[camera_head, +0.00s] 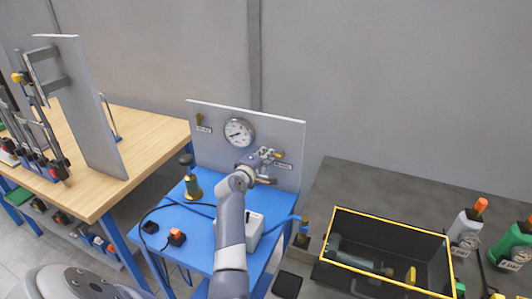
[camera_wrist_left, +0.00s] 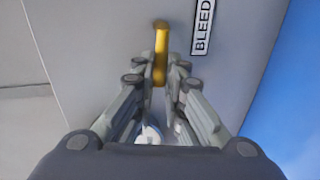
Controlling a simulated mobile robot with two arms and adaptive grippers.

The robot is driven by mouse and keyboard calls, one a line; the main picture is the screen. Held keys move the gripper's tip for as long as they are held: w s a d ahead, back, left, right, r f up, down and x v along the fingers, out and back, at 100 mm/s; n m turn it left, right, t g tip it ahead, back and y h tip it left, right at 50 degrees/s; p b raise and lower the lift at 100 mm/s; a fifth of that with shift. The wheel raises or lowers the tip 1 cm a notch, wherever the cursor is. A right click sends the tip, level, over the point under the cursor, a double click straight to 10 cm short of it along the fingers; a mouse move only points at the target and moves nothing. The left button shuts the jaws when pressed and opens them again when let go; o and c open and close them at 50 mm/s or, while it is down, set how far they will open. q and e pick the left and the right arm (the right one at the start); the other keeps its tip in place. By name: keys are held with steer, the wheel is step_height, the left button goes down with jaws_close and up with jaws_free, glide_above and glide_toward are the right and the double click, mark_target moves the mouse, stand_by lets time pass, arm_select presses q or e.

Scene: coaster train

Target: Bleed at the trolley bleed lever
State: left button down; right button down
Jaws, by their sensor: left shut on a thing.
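The trolley's grey upright panel (camera_head: 290,135) carries a round gauge (camera_head: 238,132) and a small bleed lever. The yellow bleed lever (camera_wrist_left: 161,45) shows in the left wrist view beside a white "BLEED" label (camera_wrist_left: 203,25); a bit of it also shows in the head view (camera_head: 280,155). My left gripper (camera_head: 270,157) is at the panel's right half. In the left wrist view its fingers (camera_wrist_left: 160,80) are closed around the lever's near end. The fingers hide part of the lever. My right gripper is in neither view.
The blue trolley top (camera_head: 180,222) holds a green-and-brass fitting (camera_head: 192,185), a grey box (camera_head: 253,230) and cables. A wooden workbench (camera_head: 140,135) stands left. A dark bench at right bears a yellow-rimmed black crate (camera_head: 390,220) and bottles (camera_head: 466,225).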

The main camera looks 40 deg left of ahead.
arm_select(q)
steer(key=shift+f+n, duration=0.1)
steer(key=shift+n, duration=0.2)
stand_by(0.4)
steer(key=c, duration=1.7)
jaws_free()
steer(key=shift+o, duration=0.2)
steer(key=shift+s, duration=0.1)
steer(key=v, duration=1.1)
steer(key=shift+s, duration=0.4)
